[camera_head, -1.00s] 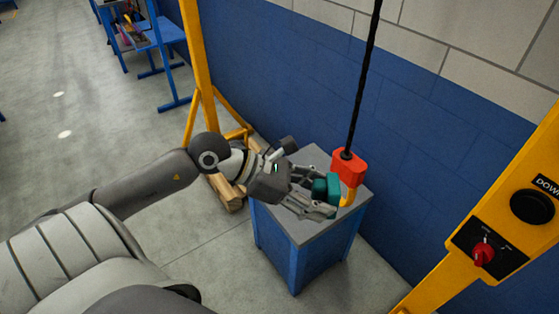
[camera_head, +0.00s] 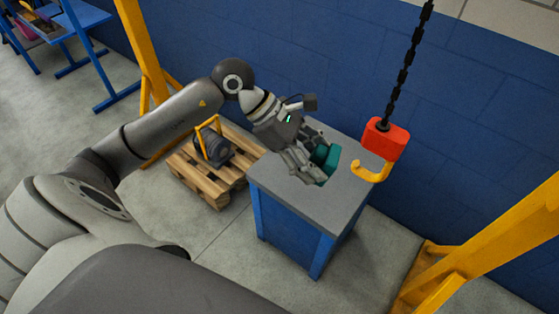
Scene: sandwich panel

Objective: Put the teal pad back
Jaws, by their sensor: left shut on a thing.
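The teal pad (camera_head: 326,157) is a small blocky piece, partly hidden by my fingers. My left gripper (camera_head: 318,165) is shut on it, over the grey top of a blue cabinet (camera_head: 335,205). I cannot tell whether the pad touches the cabinet top. My right gripper is not in view.
A red hoist block with a yellow hook (camera_head: 384,141) hangs on a black chain just right of the pad. A wooden pallet (camera_head: 207,185) bearing a dark motor-like part (camera_head: 214,149) lies left of the cabinet. Yellow frame posts (camera_head: 145,50) stand on both sides. A blue wall is behind.

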